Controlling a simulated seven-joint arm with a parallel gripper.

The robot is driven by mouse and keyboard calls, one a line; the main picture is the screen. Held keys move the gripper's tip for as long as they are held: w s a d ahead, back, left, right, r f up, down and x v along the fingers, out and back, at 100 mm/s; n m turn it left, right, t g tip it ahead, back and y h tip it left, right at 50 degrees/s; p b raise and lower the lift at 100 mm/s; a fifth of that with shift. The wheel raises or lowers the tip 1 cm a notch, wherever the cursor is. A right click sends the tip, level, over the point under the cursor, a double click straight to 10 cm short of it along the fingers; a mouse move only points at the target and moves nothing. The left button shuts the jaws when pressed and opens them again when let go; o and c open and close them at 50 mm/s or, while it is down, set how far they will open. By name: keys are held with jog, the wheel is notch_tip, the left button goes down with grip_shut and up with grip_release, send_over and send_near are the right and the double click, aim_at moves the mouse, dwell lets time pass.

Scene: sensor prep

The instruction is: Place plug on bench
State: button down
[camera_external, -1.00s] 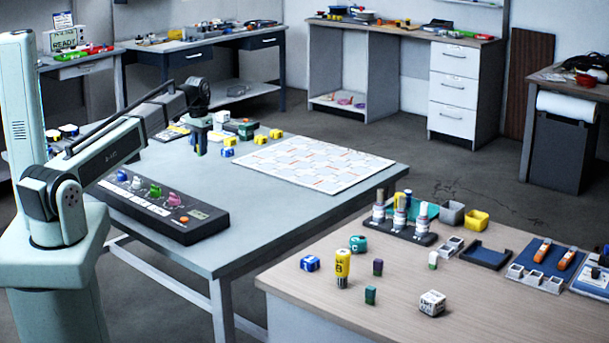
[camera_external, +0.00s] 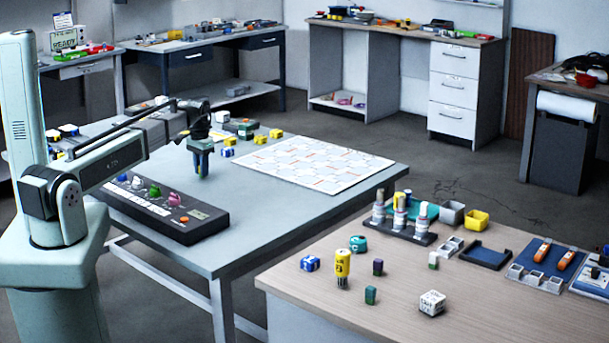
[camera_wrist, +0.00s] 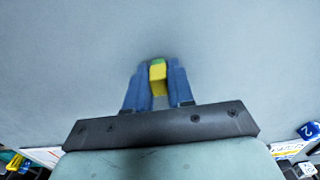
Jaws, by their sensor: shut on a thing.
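My gripper (camera_external: 202,177) is over the grey-blue bench (camera_external: 290,208), between the control box and the white grid sheet. In the wrist view my gripper's blue fingers (camera_wrist: 158,85) are shut on a small yellow piece with a green end, which I take to be the plug (camera_wrist: 158,72). In the external view the fingers hide the plug. Plain grey bench surface fills most of the wrist view. I cannot tell whether the plug touches the bench.
A dark control box (camera_external: 160,208) with coloured knobs lies in front of my gripper. A white grid sheet (camera_external: 305,163) lies to the right. Several yellow blocks (camera_external: 260,139) stand behind. The bench's front right part is clear. A wooden table (camera_external: 390,290) with small parts is nearer the camera.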

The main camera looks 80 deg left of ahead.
jog(key=shift+f, duration=0.1)
jog(key=c, duration=1)
grip_release()
notch_tip(320, 180, up, 12)
jog(key=shift+r, duration=0.15)
